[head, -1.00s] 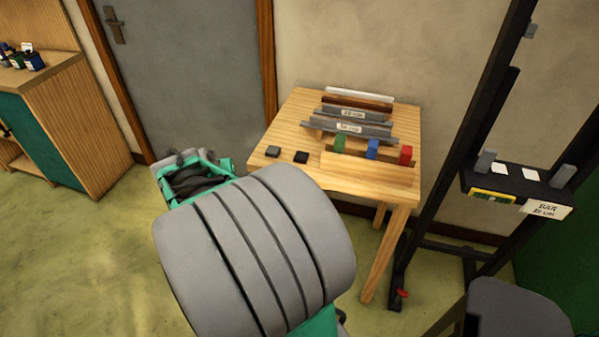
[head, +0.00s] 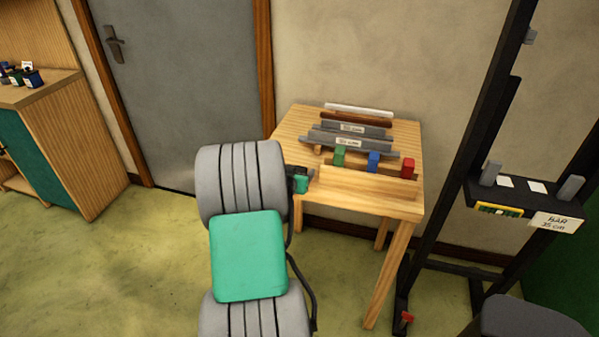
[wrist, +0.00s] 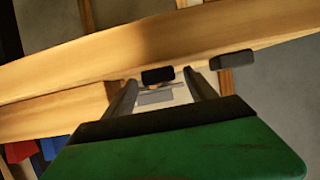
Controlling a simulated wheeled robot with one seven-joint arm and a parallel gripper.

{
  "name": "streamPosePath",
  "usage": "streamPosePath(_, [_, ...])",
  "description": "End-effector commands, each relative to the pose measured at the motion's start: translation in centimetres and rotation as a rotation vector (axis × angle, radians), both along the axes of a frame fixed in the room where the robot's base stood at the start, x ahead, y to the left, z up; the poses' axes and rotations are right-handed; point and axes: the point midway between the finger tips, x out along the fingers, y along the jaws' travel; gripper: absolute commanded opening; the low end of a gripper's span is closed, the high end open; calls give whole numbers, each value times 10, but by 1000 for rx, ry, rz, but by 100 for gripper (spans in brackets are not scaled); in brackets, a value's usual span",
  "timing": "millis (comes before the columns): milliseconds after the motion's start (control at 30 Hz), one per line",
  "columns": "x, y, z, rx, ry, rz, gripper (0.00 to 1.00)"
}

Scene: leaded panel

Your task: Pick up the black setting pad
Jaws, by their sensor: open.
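The black setting pad (wrist: 158,75) shows in the wrist view on the pale wooden table, in line with the gap between my fingertips. A slightly greyer dark pad (wrist: 232,60) lies to its right, outside my fingers. My gripper (wrist: 161,80) is open, with one finger on each side of the black pad's line; whether the pad is between the tips or just beyond them I cannot tell. In the head view my gripper (head: 304,178) is at the table's left front edge, and my arm hides both pads.
The wooden table (head: 370,205) carries a rack with green (head: 340,155), blue (head: 374,161) and red (head: 408,168) blocks, right of my gripper. Grey bars (head: 350,141) lie behind. A black easel (head: 480,190) stands right. Floor at left is clear.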

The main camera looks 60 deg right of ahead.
Motion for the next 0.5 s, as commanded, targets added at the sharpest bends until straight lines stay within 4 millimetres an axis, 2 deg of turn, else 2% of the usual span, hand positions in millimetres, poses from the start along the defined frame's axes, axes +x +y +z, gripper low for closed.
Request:
streamPosePath(67, [0, 0, 0, 0, 0, 0, 65])
streamPosePath(500, [0, 1, 0, 1, 0, 1, 29])
